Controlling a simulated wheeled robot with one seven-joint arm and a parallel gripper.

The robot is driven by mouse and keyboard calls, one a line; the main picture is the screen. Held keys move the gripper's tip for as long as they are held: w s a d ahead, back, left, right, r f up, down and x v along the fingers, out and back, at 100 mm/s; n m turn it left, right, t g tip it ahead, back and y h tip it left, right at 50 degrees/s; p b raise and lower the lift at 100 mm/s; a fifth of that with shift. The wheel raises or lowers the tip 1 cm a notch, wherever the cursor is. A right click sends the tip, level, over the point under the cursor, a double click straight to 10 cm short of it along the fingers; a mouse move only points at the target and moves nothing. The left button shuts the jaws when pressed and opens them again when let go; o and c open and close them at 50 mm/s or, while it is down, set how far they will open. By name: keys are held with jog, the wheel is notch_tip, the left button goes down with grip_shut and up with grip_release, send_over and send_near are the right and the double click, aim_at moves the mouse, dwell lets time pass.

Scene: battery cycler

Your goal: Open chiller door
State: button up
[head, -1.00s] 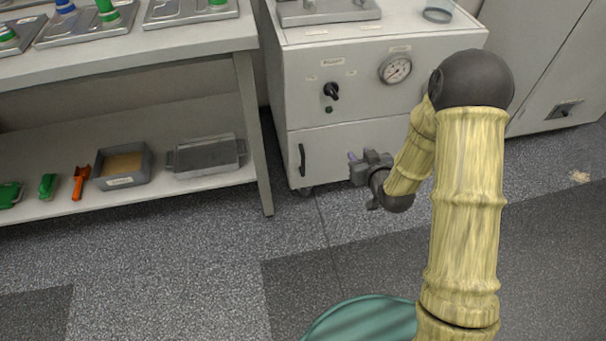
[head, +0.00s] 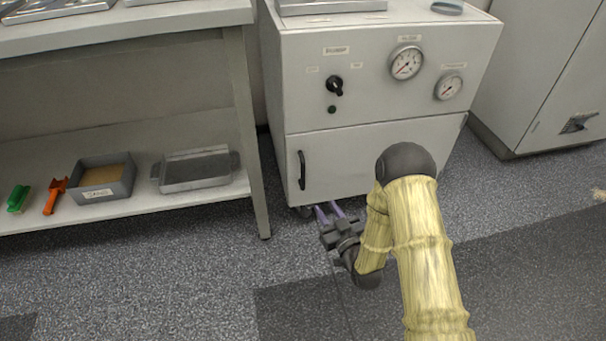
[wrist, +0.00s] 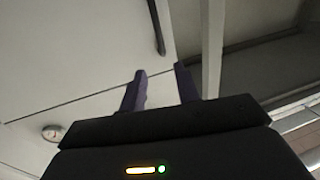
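The chiller is a white cabinet. Its door (head: 375,160) is the lower front panel and looks shut. A black vertical handle (head: 301,170) is on the door's left side. My gripper (head: 327,209) is below and to the right of the handle, near the door's bottom edge, apart from the handle. Its two purple fingers are spread with nothing between them. In the wrist view, the handle (wrist: 156,27) lies beyond the fingertips (wrist: 159,68), and the door (wrist: 75,45) fills the upper left.
A switch (head: 334,86) and two gauges (head: 405,62) are above the door. A bench leg (head: 249,145) stands left of the chiller. Its lower shelf (head: 140,212) holds a sand box (head: 103,178) and a metal tray (head: 195,170). The floor (head: 210,285) in front is clear.

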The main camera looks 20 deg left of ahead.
aim_at(304, 172)
jog(key=b+x, duration=0.7)
jog(key=x, duration=0.9)
jog(key=shift+w+a+f+b, duration=0.1)
jog(key=shift+w+a+b, duration=0.15)
jog(key=shift+w+b, duration=0.05)
jog(key=shift+w+a, duration=0.2)
jog(key=shift+w, duration=0.05)
grip_shut()
